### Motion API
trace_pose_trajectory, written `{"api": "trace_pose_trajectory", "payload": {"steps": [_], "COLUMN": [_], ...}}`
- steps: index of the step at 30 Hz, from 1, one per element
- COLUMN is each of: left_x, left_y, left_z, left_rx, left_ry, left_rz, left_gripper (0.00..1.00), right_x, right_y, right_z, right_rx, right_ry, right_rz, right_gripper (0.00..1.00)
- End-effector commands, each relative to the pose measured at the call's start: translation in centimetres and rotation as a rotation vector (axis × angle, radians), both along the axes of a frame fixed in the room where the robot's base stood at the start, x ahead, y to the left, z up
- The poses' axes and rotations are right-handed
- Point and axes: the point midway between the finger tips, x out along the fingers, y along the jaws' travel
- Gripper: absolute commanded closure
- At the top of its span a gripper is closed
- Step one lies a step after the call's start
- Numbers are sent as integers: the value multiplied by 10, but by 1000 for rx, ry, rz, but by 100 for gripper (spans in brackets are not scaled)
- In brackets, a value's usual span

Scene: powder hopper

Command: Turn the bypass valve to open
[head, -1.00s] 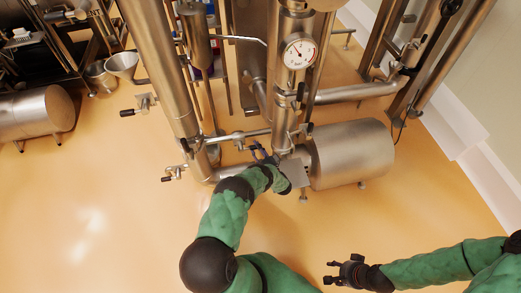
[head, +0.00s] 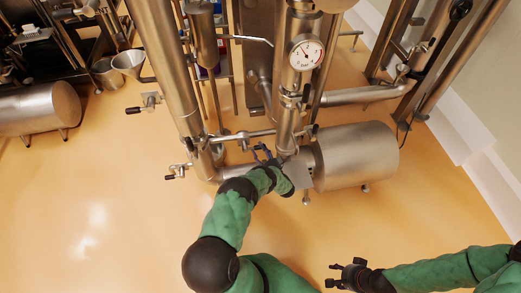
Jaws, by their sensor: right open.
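Steel pipework with several small valves fills the middle of the head view; I cannot tell which is the bypass valve. One valve with a dark-tipped handle (head: 150,102) juts left from the thick pipe, and a second (head: 177,171) sits lower at the pipe's bottom bend. Another dark handle (head: 305,94) is on the vertical pipe under the gauge. My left gripper (head: 263,152) is at the low horizontal pipe, just below the cross bar; its fingers are small, and I cannot tell whether they touch anything. My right gripper (head: 333,275) is open and empty over the floor.
A pressure gauge (head: 306,54) faces me above the pipes. A steel motor-like cylinder (head: 355,156) lies right of my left gripper. A steel funnel (head: 128,62) and a horizontal tank (head: 40,109) are at left. The orange floor (head: 110,230) in front is clear.

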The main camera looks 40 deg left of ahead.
Motion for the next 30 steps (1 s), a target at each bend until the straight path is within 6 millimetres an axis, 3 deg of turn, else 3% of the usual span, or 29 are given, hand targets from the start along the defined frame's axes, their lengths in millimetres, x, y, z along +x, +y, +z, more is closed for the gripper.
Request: {"api": "trace_pose_trajectory", "payload": {"steps": [8,21,30], "left_x": [-4,-31,-38], "left_y": [-17,-92,-110], "left_z": [-4,-25,-30], "left_rx": [0,0,0], "left_ry": [-1,1,0], "left_rz": [-3,-3,0], "left_gripper": [41,41,41], "right_x": [0,0,0], "right_y": [0,0,0], "right_z": [0,0,0], "right_rx": [0,0,0], "right_ry": [0,0,0], "right_rz": [0,0,0], "right_gripper": [51,51,51]}}
